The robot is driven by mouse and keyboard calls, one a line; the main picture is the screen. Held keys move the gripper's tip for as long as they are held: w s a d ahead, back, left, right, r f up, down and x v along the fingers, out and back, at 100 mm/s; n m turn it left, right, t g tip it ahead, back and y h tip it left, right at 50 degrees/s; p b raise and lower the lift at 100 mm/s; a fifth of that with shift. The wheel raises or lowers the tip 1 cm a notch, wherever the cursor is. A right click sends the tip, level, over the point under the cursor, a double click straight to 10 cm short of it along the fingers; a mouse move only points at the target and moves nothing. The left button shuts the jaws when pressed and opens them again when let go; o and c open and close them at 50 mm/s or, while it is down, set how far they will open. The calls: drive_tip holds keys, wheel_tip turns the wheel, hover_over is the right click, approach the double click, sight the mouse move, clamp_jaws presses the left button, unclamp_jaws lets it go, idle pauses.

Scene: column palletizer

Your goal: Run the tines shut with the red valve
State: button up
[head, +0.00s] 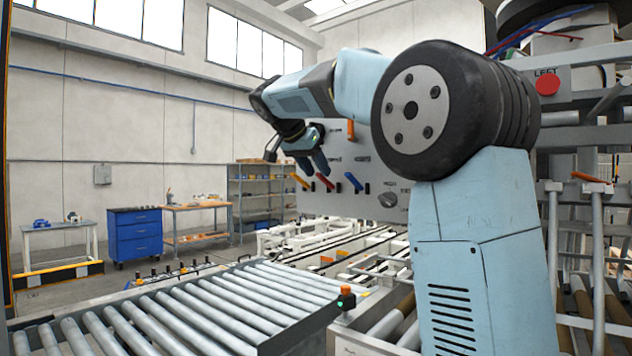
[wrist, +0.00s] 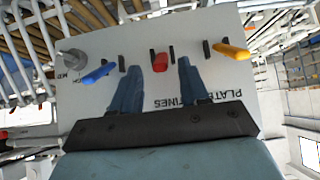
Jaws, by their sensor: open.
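The red valve (head: 324,181) is a short lever on a grey upright panel (head: 405,185) in the head view. In the wrist view the red valve (wrist: 160,61) appears end-on, in line with the gap between my fingertips, beside dark stop pegs. An upside-down label ending in "INES" is near it. My gripper (head: 317,170) is open and empty, with two blue fingers just above the red valve in the head view. In the wrist view my gripper (wrist: 158,64) has one finger on each side of the valve. I cannot tell whether they touch it.
A blue lever (wrist: 99,74) and an orange-yellow lever (wrist: 232,51) flank the red valve. A grey knob (wrist: 74,57) is beyond the blue lever. A roller conveyor (head: 190,310) lies below left, with a small orange-topped button post (head: 346,298) at its corner.

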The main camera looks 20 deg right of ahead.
sight(323, 181)
drive_tip(key=shift+x, duration=2.45)
drive_tip(key=shift+c, duration=0.2)
clamp_jaws()
